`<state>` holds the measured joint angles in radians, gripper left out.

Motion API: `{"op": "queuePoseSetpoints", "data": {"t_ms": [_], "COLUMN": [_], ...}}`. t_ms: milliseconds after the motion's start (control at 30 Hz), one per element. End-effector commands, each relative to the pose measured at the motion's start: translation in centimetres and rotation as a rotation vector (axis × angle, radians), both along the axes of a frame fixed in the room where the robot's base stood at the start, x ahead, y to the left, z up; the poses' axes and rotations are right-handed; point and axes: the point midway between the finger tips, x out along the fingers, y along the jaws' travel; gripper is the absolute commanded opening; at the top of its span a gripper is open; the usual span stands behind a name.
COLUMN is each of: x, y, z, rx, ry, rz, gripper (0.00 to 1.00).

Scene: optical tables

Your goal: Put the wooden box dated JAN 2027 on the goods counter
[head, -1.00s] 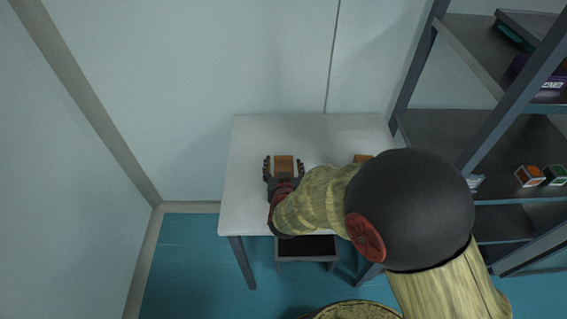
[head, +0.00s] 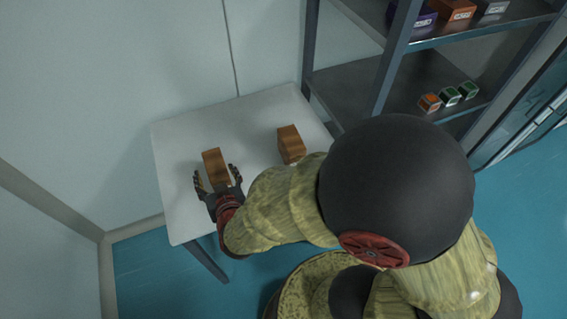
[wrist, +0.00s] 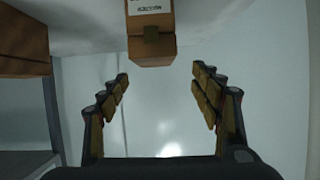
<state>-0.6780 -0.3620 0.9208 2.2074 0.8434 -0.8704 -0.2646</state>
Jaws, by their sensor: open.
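Two brown wooden boxes stand on a white table (head: 180,125). The left box (head: 213,162) is just ahead of my gripper (head: 218,176); the right box (head: 290,144) stands apart from it. In the wrist view, one box (wrist: 152,45) is at top centre, beyond the fingertips, with a white label whose print I cannot read. The other box (wrist: 22,45) is at the left edge, partly cut off. My gripper, also in the wrist view (wrist: 160,85), is open with nothing between its fingers. I cannot tell which box is dated JAN 2027, nor identify the goods counter.
A dark shelf rack (head: 350,75) stands right of the table. It holds small orange and green boxes (head: 450,97) on one shelf and larger boxes (head: 457,10) above. A wall is close behind the table. Teal floor (head: 145,265) is clear at front left.

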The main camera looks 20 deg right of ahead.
Motion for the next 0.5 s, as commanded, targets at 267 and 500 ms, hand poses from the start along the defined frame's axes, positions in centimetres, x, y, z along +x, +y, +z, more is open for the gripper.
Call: {"op": "queuePoseSetpoints", "data": {"t_ms": [267,500], "x": [0.7,-4.3], "y": [0.7,-4.1], "z": [7.9,14.4], "rx": [0.167,0.144], "ry": [0.169,0.349], "rz": [0.134,0.206], "gripper": [0.64,0.64]}}
